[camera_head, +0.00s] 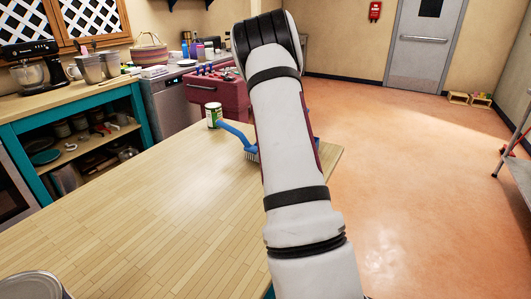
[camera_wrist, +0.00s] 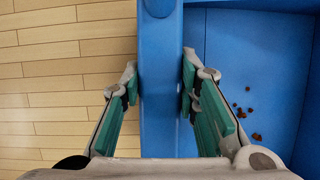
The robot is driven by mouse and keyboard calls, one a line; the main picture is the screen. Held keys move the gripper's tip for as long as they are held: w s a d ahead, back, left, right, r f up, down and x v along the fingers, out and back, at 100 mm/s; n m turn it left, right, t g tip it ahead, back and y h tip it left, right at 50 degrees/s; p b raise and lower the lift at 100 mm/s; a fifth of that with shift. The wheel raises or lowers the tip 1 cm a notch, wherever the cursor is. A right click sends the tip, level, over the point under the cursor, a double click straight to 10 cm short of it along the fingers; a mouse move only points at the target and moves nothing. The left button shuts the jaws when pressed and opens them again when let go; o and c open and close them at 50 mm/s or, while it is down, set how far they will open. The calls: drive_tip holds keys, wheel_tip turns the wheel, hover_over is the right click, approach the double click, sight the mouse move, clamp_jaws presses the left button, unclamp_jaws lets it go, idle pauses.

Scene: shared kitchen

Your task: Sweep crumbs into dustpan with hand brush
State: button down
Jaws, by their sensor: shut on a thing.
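The blue hand brush (camera_head: 236,134) is on or just above the table, its handle pointing back left and its pale bristles low beside my arm. In the wrist view, my gripper (camera_wrist: 160,92) is shut on a long blue part of the hand brush (camera_wrist: 161,60), one finger on each side. The blue dustpan (camera_wrist: 240,45) lies to the right of the brush, and several small reddish-brown crumbs (camera_wrist: 257,137) lie on its floor. In the head view my arm hides the gripper and most of the dustpan. No crumbs can be made out on the visible wood.
The wooden table (camera_head: 130,210) is broad and mostly clear. A green-and-white can (camera_head: 213,115) stands by the brush handle's end, and a metal container (camera_head: 32,287) at the near left. A red cart (camera_head: 215,92) stands behind the table. Open floor (camera_head: 410,190) lies to the right.

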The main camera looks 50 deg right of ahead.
drive_tip(key=shift+w+f, duration=0.15)
drive_tip(key=r, duration=0.1)
drive_tip(key=r+p, duration=0.1)
drive_tip(key=r, duration=0.1)
drive_tip(key=r+p, duration=0.1)
drive_tip(key=r, duration=0.1)
drive_tip(key=shift+w+d, duration=0.15)
drive_tip(key=shift+d, duration=0.2)
drive_tip(key=shift+w+r+p, duration=0.15)
drive_tip(key=shift+r+p, duration=0.25)
drive_tip(key=shift+r, duration=0.1)
drive_tip(key=shift+w+f, duration=0.1)
drive_tip(key=shift+a, duration=0.1)
